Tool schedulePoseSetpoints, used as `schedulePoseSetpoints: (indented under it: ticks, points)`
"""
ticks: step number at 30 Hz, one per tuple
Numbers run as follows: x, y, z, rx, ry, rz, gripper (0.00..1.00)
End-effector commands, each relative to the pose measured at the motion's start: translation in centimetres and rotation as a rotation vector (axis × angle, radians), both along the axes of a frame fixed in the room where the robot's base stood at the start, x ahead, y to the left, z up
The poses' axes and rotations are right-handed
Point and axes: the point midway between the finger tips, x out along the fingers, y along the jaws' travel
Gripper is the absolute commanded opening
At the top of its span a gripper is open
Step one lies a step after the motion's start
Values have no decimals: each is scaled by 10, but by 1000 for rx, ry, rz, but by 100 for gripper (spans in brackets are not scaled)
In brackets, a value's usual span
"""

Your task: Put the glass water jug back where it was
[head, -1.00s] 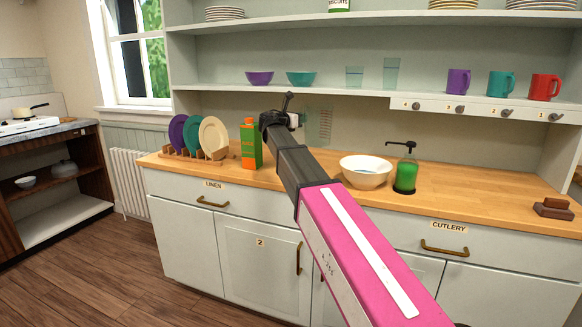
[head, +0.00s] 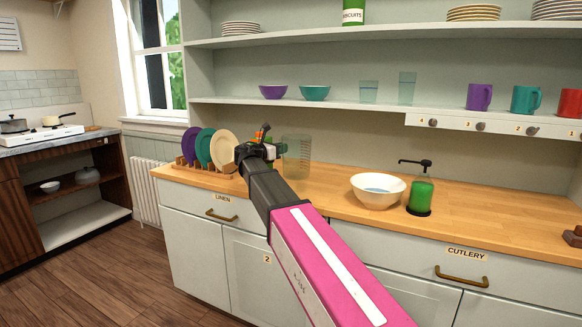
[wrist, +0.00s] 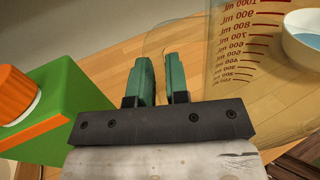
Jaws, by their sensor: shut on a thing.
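The glass water jug (head: 299,158) is clear, with measuring marks. In the head view it is just right of my gripper (head: 258,148), over the back of the wooden counter. In the wrist view the jug (wrist: 225,75) with its red scale is right of my fingers (wrist: 162,82). The fingers are closed with a narrow gap, on the jug's clear handle side; the exact grip is hard to see through the glass. I cannot tell whether the jug's base touches the counter.
A green and orange carton (wrist: 55,115) stands close left of my fingers. A rack with plates (head: 204,147) is further left. A white bowl (head: 378,191) and a green soap dispenser (head: 420,193) are to the right. The counter (head: 330,190) is clear between jug and bowl.

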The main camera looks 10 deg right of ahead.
Motion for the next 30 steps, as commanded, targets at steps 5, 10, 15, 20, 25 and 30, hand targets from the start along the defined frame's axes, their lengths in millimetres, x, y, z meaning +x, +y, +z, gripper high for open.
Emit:
schedulePoseSetpoints:
  ticks: [5, 10, 15, 20, 25, 30]
  points:
    - [19, -28, -19, -3, 1, -2, 0]
    - [28, -42, -29, -3, 1, 0, 0]
    - [29, -45, -34, -3, 1, 0, 0]
    - [29, -44, -53, -4, 2, 1, 0]
    - [29, -44, -71, -2, 1, 1, 0]
    - [29, -44, -71, -3, 1, 1, 0]
